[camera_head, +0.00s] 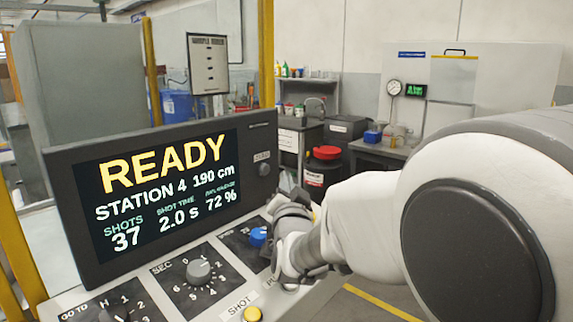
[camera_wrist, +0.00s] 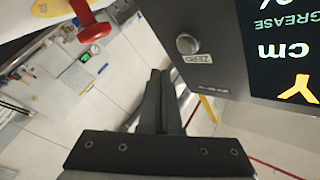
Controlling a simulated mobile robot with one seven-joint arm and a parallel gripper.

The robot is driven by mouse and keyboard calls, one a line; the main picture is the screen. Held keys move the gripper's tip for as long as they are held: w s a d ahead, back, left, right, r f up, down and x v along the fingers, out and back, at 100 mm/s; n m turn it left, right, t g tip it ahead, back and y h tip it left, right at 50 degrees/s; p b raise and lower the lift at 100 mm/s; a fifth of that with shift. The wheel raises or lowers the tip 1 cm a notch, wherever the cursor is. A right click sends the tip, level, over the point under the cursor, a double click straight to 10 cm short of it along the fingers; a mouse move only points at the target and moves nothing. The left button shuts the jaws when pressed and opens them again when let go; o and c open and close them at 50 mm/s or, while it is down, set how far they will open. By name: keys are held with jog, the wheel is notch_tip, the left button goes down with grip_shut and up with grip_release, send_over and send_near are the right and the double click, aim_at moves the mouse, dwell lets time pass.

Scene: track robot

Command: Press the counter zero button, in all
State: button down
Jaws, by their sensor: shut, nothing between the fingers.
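The counter zero button (camera_head: 263,169) is a small round grey button on the right part of the display housing, beside the screen. In the head view my gripper is partly hidden by my wrist, just right of the housing. The screen (camera_head: 160,190) reads READY, STATION 4, 190 cm, SHOTS 37, 2.0 s, 72 %.
The sloped panel below the screen carries a grey SEC dial (camera_head: 198,271), a blue knob (camera_head: 258,236) and a yellow SHOT button (camera_head: 252,314). A yellow post (camera_head: 266,60) rises behind the housing. A red-lidded bucket (camera_head: 322,165) and benches stand farther back.

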aim_at(270, 169)
jog(key=shift+w+a+b, duration=0.35)
jog(key=shift+w+a, duration=0.55)
jog(key=shift+a, duration=0.25)
dwell(1.3)
jog(key=shift+w+a+b, duration=0.25)
jog(key=shift+a+b, duration=0.05)
jog(key=shift+w+a, duration=0.3)
jog(key=shift+a, duration=0.1)
dwell(0.7)
dwell(0.3)
jog(key=shift+s+d+b, duration=0.55)
jog(key=shift+d+b, duration=0.15)
jog(key=shift+b, duration=0.1)
